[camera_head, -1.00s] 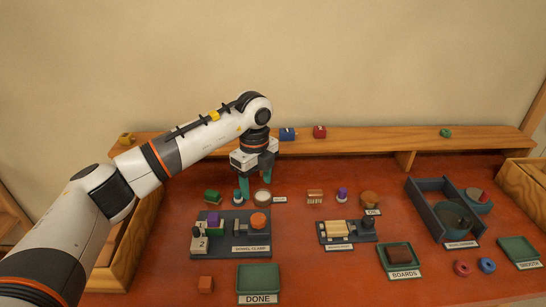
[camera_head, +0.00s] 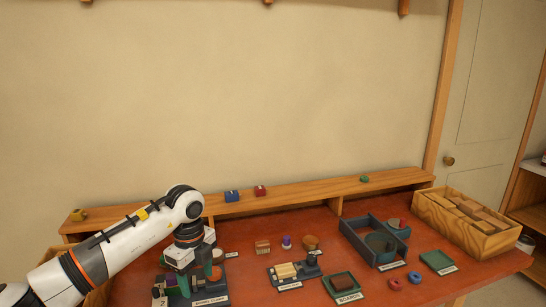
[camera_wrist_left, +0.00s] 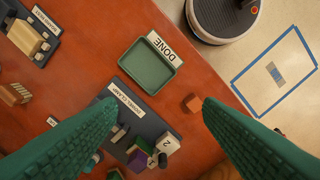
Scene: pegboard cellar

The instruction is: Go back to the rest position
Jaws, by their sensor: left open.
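My left arm comes in from the left in the head view. My left gripper (camera_head: 190,278) points down over the dowel clamp (camera_head: 215,296) at the lower edge. In the left wrist view its two green fingers (camera_wrist_left: 156,105) are spread wide with nothing between them. Below them show the dowel clamp (camera_wrist_left: 150,122) with a purple block (camera_wrist_left: 140,160), and an orange-brown cube (camera_wrist_left: 193,103) on the table near the right fingertip. My right gripper is in no view.
The green DONE tray (camera_wrist_left: 147,66) looks empty. A wooden shelf (camera_head: 300,197) runs along the table's back with small blocks on it. A wooden crate (camera_head: 470,235) of blocks stands at the right.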

